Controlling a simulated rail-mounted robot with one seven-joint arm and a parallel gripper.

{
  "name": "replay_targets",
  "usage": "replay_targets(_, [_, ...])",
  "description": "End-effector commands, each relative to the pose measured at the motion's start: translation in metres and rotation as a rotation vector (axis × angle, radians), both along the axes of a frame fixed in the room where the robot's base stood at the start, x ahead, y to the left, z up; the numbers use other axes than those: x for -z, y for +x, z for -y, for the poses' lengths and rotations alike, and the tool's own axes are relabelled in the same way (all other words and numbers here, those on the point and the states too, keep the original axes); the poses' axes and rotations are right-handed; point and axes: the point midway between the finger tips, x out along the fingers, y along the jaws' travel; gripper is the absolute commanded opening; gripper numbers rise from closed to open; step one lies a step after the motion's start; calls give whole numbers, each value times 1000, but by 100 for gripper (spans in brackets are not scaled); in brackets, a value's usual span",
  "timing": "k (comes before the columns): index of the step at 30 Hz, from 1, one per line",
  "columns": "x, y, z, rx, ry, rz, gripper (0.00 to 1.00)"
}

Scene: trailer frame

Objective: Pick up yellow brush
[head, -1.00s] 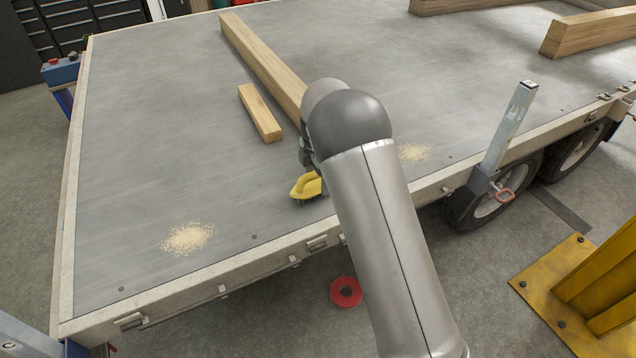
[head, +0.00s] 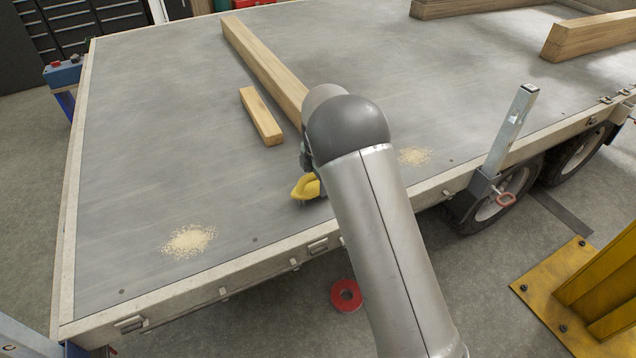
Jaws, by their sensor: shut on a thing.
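The yellow brush (head: 306,187) shows in the head view on the grey trailer bed (head: 170,130), near its front edge. Only its left part is visible; my arm covers the rest. My gripper (head: 309,168) is mostly hidden behind my arm's dark round joint, right at the brush. It is shut on the brush. Its fingertips are hidden, and I cannot tell whether the brush touches the bed.
A short wood block (head: 261,116) and a long beam (head: 262,68) lie behind the brush. Sawdust piles lie to the left (head: 189,240) and right (head: 414,157). A metal post (head: 508,130) stands at the trailer edge.

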Motion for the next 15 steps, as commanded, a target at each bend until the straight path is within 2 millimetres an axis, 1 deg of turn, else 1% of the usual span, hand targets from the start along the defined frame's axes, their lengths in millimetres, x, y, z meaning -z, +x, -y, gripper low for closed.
replay_targets(4, [-24,1,0,2,2,4,28])
replay_targets(8, [-52,-22,-9,-3,3,4,28])
replay_targets(12, [-86,-49,-19,-2,3,4,28])
replay_targets(15, [-94,-75,-28,-3,2,1,28])
